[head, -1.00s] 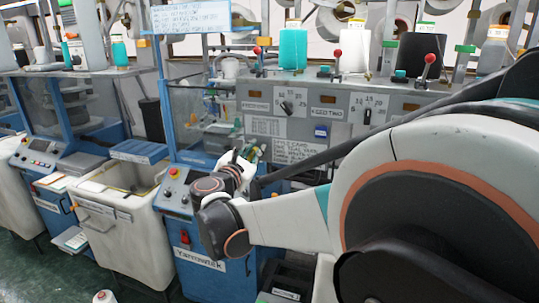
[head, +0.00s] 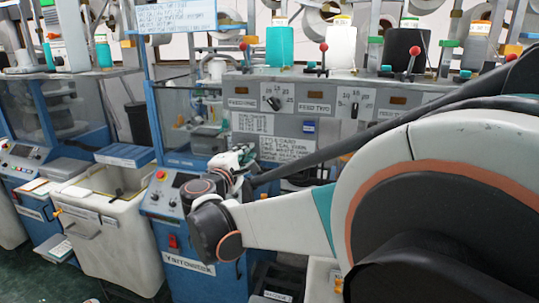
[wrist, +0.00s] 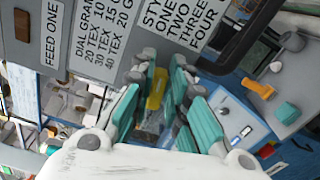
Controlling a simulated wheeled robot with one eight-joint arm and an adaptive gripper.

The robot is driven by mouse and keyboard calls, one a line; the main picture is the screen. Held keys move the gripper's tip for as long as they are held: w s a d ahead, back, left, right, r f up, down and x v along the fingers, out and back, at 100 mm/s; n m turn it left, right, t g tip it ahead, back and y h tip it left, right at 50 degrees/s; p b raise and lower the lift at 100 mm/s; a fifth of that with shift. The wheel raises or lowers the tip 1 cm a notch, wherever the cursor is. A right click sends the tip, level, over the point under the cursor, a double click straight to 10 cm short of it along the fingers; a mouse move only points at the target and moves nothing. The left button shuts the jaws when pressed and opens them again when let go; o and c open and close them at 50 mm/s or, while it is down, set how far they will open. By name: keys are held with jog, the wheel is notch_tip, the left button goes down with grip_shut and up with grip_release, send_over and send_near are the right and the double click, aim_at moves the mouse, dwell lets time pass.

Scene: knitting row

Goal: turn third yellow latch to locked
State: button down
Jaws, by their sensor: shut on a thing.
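My gripper (head: 237,158) reaches in front of the blue machine with the grey feed panel in the head view; the arm's wrist hides part of that machine. In the wrist view my gripper's teal fingers (wrist: 157,95) are closed around a yellow piece (wrist: 155,88), which looks like a yellow latch. Its base and the way it points are mostly hidden by the fingers. An orange-yellow piece (wrist: 259,88) sits on a grey surface to the right, apart from the fingers. I cannot tell which latch is the third.
The grey panel (head: 235,123) with labels and dials stands close to my gripper; its "FEED ONE" label (wrist: 51,33) shows in the wrist view. A control box with a red button (head: 160,174) is at the left. A white bin (head: 125,232) stands further left.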

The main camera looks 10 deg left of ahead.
jog(key=shift+f+m, duration=0.25)
jog(key=shift+m, duration=0.75)
jog(key=c, duration=1.6)
grip_release()
jog(key=shift+s, duration=0.15)
jog(key=s, duration=0.7)
jog(key=shift+s+a, duration=0.15)
jog(key=shift+a, duration=0.1)
